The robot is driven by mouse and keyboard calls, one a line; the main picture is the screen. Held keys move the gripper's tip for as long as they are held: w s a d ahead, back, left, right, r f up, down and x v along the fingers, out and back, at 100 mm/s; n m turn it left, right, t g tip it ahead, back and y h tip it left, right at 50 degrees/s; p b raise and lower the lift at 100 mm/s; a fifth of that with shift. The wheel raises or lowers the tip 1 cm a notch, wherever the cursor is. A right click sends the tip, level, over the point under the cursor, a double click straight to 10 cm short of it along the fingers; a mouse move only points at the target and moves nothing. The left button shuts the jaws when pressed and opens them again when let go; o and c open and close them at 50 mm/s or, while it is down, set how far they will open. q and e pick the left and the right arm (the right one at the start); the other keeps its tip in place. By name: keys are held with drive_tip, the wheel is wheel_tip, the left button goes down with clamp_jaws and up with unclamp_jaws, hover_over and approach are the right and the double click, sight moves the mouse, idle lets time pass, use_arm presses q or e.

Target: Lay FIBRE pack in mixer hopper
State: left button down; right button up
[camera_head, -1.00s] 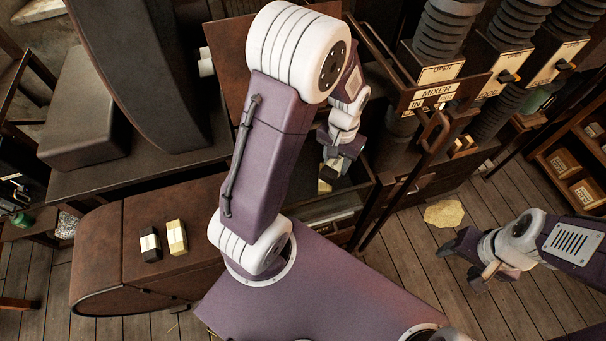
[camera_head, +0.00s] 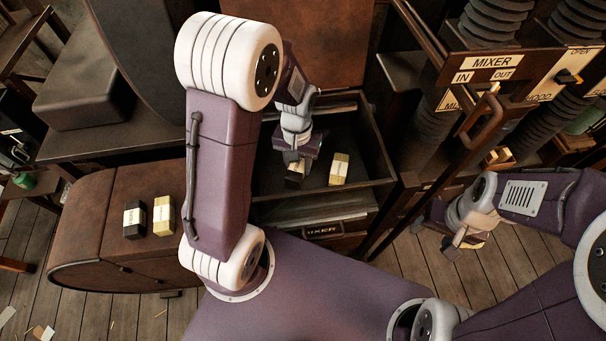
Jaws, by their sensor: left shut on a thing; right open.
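The mixer hopper (camera_head: 381,150) is an open dark bin with a MIXER label on its front. My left gripper (camera_head: 298,166) reaches down into it and is shut on a dark pack with a pale band (camera_head: 295,180), partly hidden by the gripper. I cannot read the pack's label or tell whether it touches the hopper floor. A yellow pack with a pale band (camera_head: 339,169) is in the hopper, to the right of the held pack. My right gripper (camera_head: 437,233) is open, away from the hopper at the right.
A black pack (camera_head: 134,220) and a yellow pack (camera_head: 163,215) stand on the rounded brown cabinet (camera_head: 110,260) at left. A frame with a MIXER IN/OUT sign (camera_head: 491,62) and a lever handle (camera_head: 478,115) stands right of the hopper. Dark bellows rise behind it.

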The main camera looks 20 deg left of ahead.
use_arm(q)
drive_tip(key=s+r+n, duration=0.1)
drive_tip(key=r, duration=0.1)
drive_tip(key=s+r+n+p, duration=0.1)
drive_tip(key=r, duration=0.1)
drive_tip(key=s+r+n+p, duration=0.1)
drive_tip(key=r, duration=0.1)
drive_tip(key=shift+s+a+r+n, duration=0.1)
drive_tip(key=shift+s+r+n, duration=0.15)
drive_tip(key=shift+s+n, duration=0.15)
wheel_tip(320, 180, up, 10)
drive_tip(key=a+n+p, duration=0.1)
drive_tip(key=p, duration=0.3)
drive_tip(key=b, duration=0.6)
hover_over(288, 173)
wheel_tip(288, 173, down, 7)
drive_tip(key=shift+w+r, duration=0.1)
drive_tip(key=shift+w+f, duration=0.1)
drive_tip(key=shift+f, duration=0.4)
wheel_tip(288, 173, down, 6)
drive_tip(key=shift+r, duration=0.1)
drive_tip(key=f, duration=0.3)
drive_tip(key=shift+s+f+b, duration=0.2)
drive_tip(key=shift+f+b, duration=0.1)
drive_tip(key=shift+b, duration=0.05)
drive_tip(key=shift+w+f, duration=0.2)
drive_tip(key=shift+f, duration=0.1)
